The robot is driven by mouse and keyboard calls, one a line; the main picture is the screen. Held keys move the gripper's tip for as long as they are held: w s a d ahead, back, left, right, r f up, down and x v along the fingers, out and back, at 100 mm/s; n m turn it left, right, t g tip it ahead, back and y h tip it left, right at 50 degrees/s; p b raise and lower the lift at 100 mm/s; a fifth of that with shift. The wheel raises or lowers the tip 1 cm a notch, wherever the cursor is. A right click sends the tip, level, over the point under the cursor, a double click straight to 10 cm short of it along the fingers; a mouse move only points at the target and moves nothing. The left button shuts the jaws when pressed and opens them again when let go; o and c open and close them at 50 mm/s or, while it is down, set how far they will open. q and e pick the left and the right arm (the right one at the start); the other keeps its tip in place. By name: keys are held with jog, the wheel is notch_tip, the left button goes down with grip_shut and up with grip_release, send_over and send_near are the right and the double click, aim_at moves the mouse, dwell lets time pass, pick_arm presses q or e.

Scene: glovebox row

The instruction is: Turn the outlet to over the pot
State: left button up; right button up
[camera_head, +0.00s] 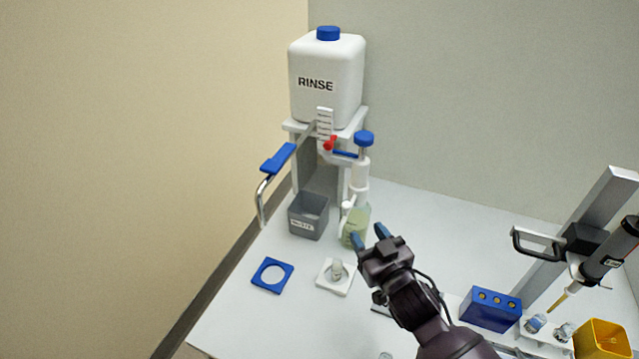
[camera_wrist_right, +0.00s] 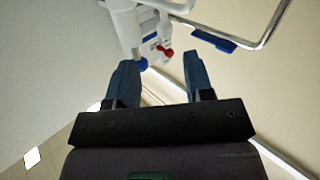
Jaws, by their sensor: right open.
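The outlet is a bent metal pipe (camera_head: 262,201) with a blue lever (camera_head: 278,159). It reaches out to the left below the white RINSE tank (camera_head: 326,80), and its tip hangs left of the grey square pot (camera_head: 309,216). The pipe (camera_wrist_right: 271,22) and lever (camera_wrist_right: 213,40) also show in the right wrist view, beyond the fingers at the upper right. My right gripper (camera_head: 368,236) is open and empty, in front of the greenish beaker (camera_head: 354,217), right of the pot and well apart from the lever. My left gripper is in neither view.
A blue-capped pump (camera_head: 363,145) and a red knob (camera_head: 329,143) are by the tank stand. A blue ring plate (camera_head: 264,284) and a white holder (camera_head: 335,287) lie in front. A blue rack (camera_head: 490,310), pipette stand (camera_head: 585,238) and yellow bin (camera_head: 602,343) are right.

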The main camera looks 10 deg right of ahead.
aim_at(348, 209)
jog(key=shift+m+y, duration=0.4)
jog(key=x, duration=1.1)
jog(key=shift+w+a+r, duration=0.2)
jog(key=shift+r, duration=0.15)
grip_shut()
